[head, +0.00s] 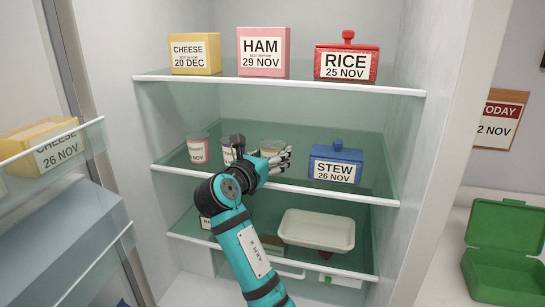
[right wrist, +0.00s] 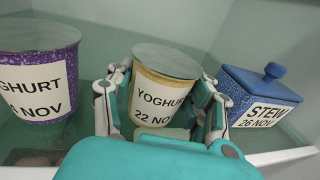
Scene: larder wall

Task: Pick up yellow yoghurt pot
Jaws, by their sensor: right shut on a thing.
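The yellow yoghurt pot (right wrist: 160,97) has a grey lid and a white label reading YOGHURT 22 NOV. It stands between the two fingers of my right gripper (right wrist: 161,84), which is shut on it from both sides. In the head view my right gripper (head: 277,162) reaches to the middle fridge shelf, and only the pot's top (head: 272,146) shows above it. I cannot tell whether the pot still touches the shelf. My left gripper is not in view.
A purple yoghurt pot (right wrist: 38,75) stands left of the gripper and a blue STEW box (head: 335,163) close on its right. A pink pot (head: 198,148) is further left. The upper shelf (head: 280,82) holds cheese, ham and rice. An open green box (head: 505,240) stands at right.

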